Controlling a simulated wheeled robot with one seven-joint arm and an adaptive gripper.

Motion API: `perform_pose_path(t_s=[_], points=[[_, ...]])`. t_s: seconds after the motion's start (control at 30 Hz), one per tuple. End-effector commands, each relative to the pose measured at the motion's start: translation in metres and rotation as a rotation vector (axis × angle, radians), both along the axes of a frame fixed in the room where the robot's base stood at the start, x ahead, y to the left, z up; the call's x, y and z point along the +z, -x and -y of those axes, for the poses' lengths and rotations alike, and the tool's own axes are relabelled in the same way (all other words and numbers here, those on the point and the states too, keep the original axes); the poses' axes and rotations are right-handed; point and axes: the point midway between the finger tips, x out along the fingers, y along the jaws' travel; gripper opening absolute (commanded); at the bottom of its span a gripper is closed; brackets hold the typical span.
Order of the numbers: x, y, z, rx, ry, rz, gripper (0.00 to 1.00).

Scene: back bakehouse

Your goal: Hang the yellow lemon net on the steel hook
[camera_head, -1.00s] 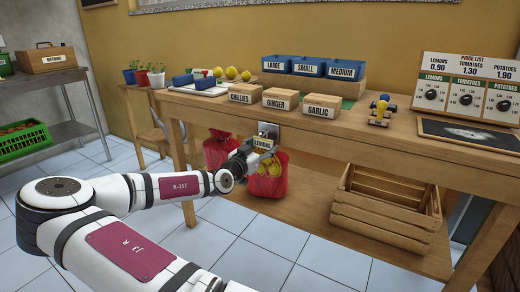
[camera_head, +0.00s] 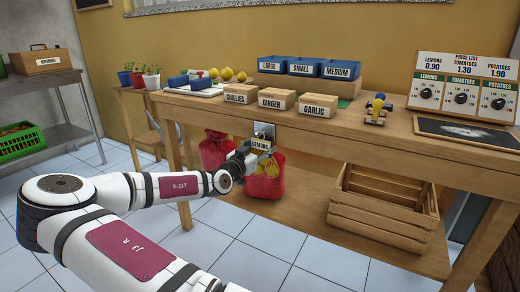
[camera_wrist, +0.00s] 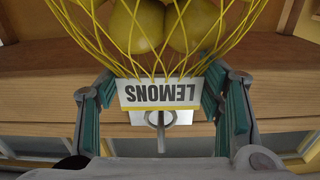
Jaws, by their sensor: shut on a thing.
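The yellow lemon net (camera_wrist: 190,50) is in my gripper (camera_wrist: 160,92), with yellow lemons inside its mesh. Its white LEMONS tag (camera_wrist: 160,93) shows upside down between the two fingers in the wrist view. The steel hook (camera_wrist: 161,138) shows just beyond the tag on a metal plate. In the head view the plate (camera_head: 264,129) is on the table's front edge, and my gripper (camera_head: 250,155) is close below it. The tag covers part of the hook, so I cannot tell whether the net's top is over it.
Red net bags (camera_head: 265,187) hang or stand below the table edge, behind my gripper. A wooden crate (camera_head: 385,212) stands on the lower shelf to the right. Boxes marked chillies, ginger and garlic (camera_head: 317,105) are on the tabletop above.

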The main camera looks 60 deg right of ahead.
Motion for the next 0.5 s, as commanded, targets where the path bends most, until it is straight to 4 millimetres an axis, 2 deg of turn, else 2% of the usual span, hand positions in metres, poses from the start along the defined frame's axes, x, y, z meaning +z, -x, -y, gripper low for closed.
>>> perform_pose_path(t_s=[0.03,0.07,0.13,0.5], points=[[0.0008,0.0000,0.0001,0.000,0.002,0.001,0.03],[0.0008,0.0000,0.0001,0.000,0.002,0.001,0.67],[0.0008,-0.0001,0.0001,0.000,0.001,0.001,0.83],[-0.0005,-0.0001,-0.0018,0.000,-0.001,0.000,0.84]])
